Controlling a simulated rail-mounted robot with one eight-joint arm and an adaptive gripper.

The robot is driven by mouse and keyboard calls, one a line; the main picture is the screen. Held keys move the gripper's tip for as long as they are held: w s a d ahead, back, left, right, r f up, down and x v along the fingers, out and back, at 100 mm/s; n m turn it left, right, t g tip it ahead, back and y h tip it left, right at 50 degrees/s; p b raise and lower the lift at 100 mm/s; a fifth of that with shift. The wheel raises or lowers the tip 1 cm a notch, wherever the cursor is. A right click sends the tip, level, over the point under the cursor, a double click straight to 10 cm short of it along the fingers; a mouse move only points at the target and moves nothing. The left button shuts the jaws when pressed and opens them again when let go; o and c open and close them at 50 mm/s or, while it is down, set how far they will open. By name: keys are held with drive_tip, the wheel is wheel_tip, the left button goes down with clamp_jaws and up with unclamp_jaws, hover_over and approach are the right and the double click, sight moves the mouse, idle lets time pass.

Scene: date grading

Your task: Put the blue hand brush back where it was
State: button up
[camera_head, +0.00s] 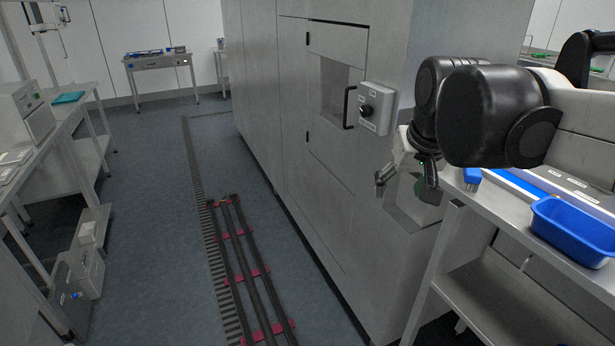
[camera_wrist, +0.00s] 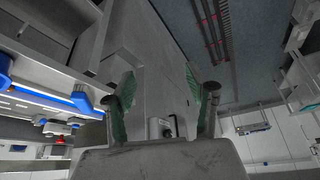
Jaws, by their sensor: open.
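A small blue object (camera_head: 472,175) at the bench's near-left end, partly behind my arm, may be the blue hand brush; I cannot tell for sure. A blue piece (camera_wrist: 82,102) at the end of a blue strip in the wrist view may be the same object. My gripper (camera_head: 406,181) hangs left of the bench end, in front of the grey cabinet wall, apart from the blue object. In the wrist view my gripper (camera_wrist: 163,98) has its green-padded fingers spread, with nothing between them.
A blue bin (camera_head: 575,228) stands on the right-hand bench (camera_head: 500,212), beside a blue strip. A control box (camera_head: 377,108) and black handle stick out from the cabinet (camera_head: 330,215) just left of my gripper. Floor rails (camera_head: 245,262) run through the open aisle.

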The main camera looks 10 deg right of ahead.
drive_tip(key=s+a+f+n+t, duration=0.1)
drive_tip(key=s+a+f+t, duration=0.1)
drive_tip(key=s+a+f, duration=0.5)
drive_tip(key=s+f, duration=0.2)
drive_tip(key=s, duration=0.1)
drive_tip(key=shift+s+f+n+y, duration=0.15)
drive_tip(key=shift+s+n+y, duration=0.25)
